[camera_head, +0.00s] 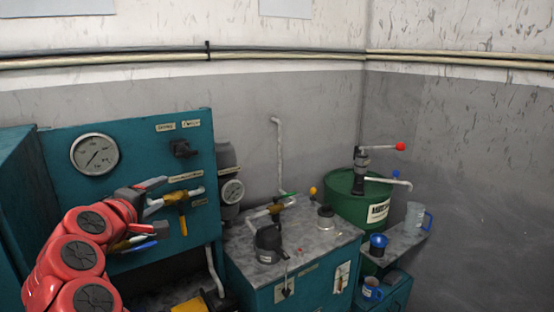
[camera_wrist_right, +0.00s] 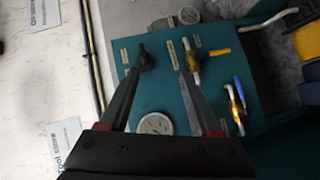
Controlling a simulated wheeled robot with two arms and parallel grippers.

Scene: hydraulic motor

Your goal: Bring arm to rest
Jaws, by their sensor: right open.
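My right arm (camera_head: 76,257), red and jointed, comes in from the lower left of the head view. Its gripper (camera_head: 156,208) is in front of the teal panel (camera_head: 60,190), just left of a valve with a yellow handle (camera_head: 183,222). In the right wrist view the gripper (camera_wrist_right: 160,72) has its two fingers spread apart with nothing held between them. The panel shows beyond the fingers. I cannot tell whether the gripper touches the panel or the valve. My left gripper is not in view.
The panel carries a round gauge (camera_head: 95,153), a black knob (camera_head: 183,148) and a blue-handled valve (camera_wrist_right: 238,95). To the right stand a cabinet (camera_head: 250,292) with a grey top, a green drum (camera_head: 345,205) with a pump, and a shelf with a jug (camera_head: 414,218).

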